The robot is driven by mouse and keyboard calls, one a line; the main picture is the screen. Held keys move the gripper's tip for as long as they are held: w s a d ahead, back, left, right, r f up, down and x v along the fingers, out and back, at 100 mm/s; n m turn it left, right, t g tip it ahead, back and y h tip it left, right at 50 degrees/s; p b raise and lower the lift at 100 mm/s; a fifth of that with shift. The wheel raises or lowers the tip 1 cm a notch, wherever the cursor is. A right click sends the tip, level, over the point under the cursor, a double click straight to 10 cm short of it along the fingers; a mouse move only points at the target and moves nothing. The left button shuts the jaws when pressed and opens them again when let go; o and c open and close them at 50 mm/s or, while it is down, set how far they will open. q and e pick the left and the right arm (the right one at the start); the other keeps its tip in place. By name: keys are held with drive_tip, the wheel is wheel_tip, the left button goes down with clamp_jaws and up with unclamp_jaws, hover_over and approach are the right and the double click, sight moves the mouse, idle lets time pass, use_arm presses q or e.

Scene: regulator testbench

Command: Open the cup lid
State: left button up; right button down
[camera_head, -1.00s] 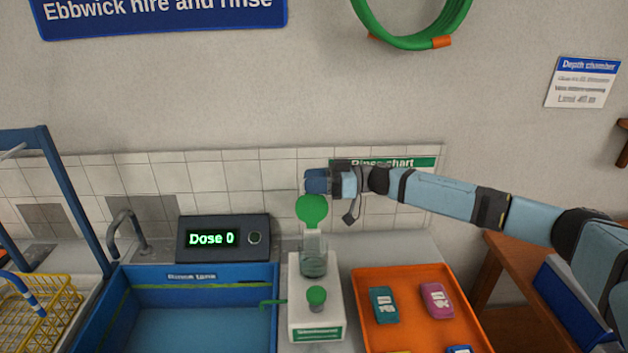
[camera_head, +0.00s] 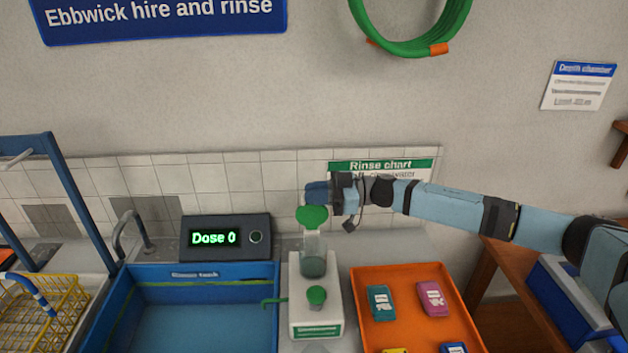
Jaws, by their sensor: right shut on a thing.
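The cup (camera_head: 313,258) is a clear vessel on the white dispenser stand (camera_head: 302,322), in the middle of the head view. Its green lid (camera_head: 312,216) is above the cup's mouth and looks like a flattened disc, tilted. The hinge is too small to make out. My right gripper (camera_head: 318,192) is at the lid's upper edge and is shut on it. The fingers are small and partly hidden, so the exact grip does not show. My left gripper is not in view.
Left is a blue rinse tank (camera_head: 100,312) with a "Dose 0" display (camera_head: 226,238) behind. Right is an orange tray (camera_head: 408,274) with several coloured packs. The tiled wall is close behind.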

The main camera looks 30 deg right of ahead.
drive_tip(key=c, duration=1.2)
unclamp_jaws()
drive_tip(key=shift+b+v, duration=1.4)
drive_tip(key=shift+v, duration=5.55)
drive_tip(key=shift+s, duration=0.1)
drive_tip(key=shift+f, duration=0.1)
